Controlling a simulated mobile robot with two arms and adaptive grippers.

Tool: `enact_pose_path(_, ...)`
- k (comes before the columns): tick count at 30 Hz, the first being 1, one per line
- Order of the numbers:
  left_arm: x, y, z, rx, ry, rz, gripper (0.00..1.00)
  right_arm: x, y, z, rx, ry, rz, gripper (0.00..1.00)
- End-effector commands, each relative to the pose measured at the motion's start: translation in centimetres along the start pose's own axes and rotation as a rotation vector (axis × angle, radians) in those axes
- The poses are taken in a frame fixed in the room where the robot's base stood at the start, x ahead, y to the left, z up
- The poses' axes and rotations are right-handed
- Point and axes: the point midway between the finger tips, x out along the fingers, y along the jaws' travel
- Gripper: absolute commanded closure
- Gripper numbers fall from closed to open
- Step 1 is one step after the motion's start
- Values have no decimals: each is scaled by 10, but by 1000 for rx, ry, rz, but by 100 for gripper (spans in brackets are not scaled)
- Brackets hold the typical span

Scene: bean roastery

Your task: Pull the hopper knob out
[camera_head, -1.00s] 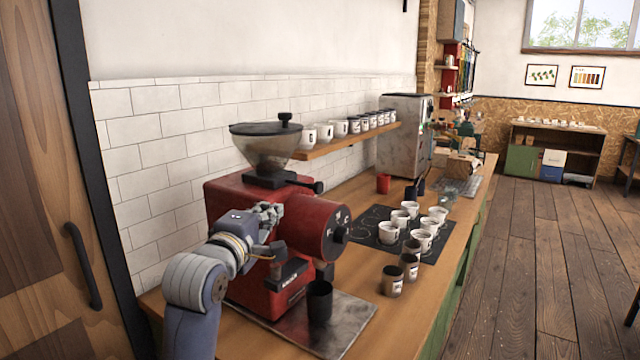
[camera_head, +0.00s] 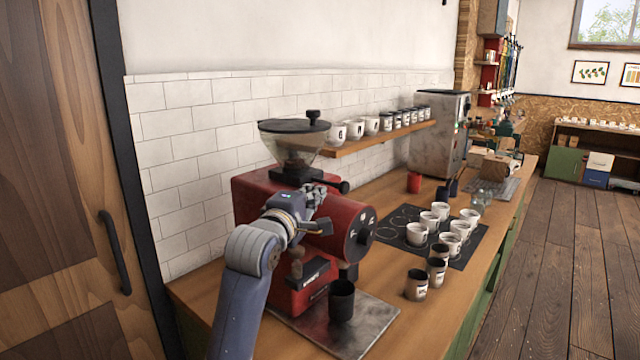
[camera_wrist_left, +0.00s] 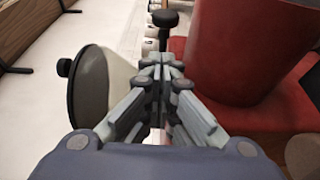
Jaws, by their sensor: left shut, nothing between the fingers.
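The red grinder (camera_head: 285,215) stands on the counter with a clear, dark-lidded hopper (camera_head: 293,148) on top. The black hopper knob (camera_head: 343,187) sticks out to the right below the hopper. In the left wrist view the knob (camera_wrist_left: 165,18) lies just beyond my fingertips, with a gap between. My left gripper (camera_head: 320,191) is in front of the grinder, beside the knob and apart from it. In the left wrist view my left gripper (camera_wrist_left: 165,65) has its fingers together with nothing between them. My right gripper is out of view.
The red grinder drum (camera_head: 345,225) is close beside my left gripper. A black cup (camera_head: 342,302) stands on the metal tray (camera_head: 372,332) below. A shelf (camera_head: 375,138) with several cups runs behind. Cups stand on a black mat (camera_head: 400,243) to the right.

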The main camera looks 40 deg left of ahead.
Motion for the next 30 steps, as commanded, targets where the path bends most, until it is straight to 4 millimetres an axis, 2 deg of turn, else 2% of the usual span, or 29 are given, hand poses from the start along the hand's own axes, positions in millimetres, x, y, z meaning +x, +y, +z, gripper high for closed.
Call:
enact_pose_path(2,14,2,0,1,0,-3,100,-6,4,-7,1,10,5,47)
enact_pose_path(6,33,2,0,1,0,-2,100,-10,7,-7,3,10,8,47)
enact_pose_path(12,48,1,0,1,0,0,100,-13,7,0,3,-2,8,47)
enact_pose_path(24,50,0,1,0,0,0,100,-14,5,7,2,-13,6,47)
enact_pose_path(30,44,1,22,-4,-6,0,100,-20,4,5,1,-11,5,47)
